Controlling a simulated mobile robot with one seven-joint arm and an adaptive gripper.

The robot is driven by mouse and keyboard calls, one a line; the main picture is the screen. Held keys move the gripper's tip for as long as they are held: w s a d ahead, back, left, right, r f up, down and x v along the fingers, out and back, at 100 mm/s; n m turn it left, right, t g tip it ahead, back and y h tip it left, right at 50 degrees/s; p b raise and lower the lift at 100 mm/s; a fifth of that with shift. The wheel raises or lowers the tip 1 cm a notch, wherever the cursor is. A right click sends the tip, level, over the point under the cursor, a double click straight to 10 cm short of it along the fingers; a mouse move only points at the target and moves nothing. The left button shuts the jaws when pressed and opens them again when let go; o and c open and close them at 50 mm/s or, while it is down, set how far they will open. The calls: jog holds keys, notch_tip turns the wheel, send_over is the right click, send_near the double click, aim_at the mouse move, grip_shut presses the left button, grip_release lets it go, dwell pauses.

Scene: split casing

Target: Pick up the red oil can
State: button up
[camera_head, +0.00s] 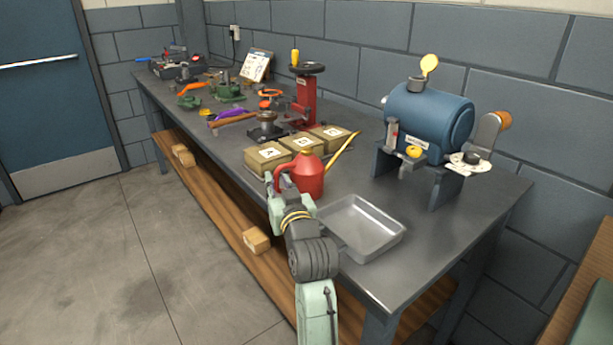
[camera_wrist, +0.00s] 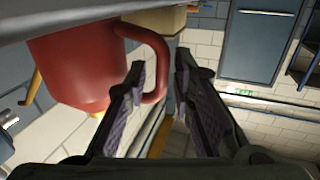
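The red oil can (camera_head: 308,178) stands upright near the front edge of the workbench, with a yellow spout pointing up and right. My gripper (camera_head: 277,190) is at the left of the can, beside its handle. In the wrist view, the can's red body (camera_wrist: 75,65) fills the left side, and its looped handle (camera_wrist: 161,58) reaches toward the fingers. My gripper (camera_wrist: 160,68) is open there, with one dark finger on each side of the handle in the picture. A gap shows between the fingers and the handle's outer part. Contact cannot be told; the left finger hides part of the handle.
A grey metal tray (camera_head: 362,228) lies just right of the can. Several tan boxes (camera_head: 268,157) stand close behind it. A blue motor-like machine (camera_head: 430,120) and a red press (camera_head: 306,100) stand farther back. The bench's front edge runs beside my arm.

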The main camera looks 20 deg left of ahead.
jog(key=shift+w+a, duration=0.15)
jog(key=shift+w, duration=0.05)
jog(key=shift+c, duration=0.5)
grip_shut()
jog(key=shift+r, duration=0.1)
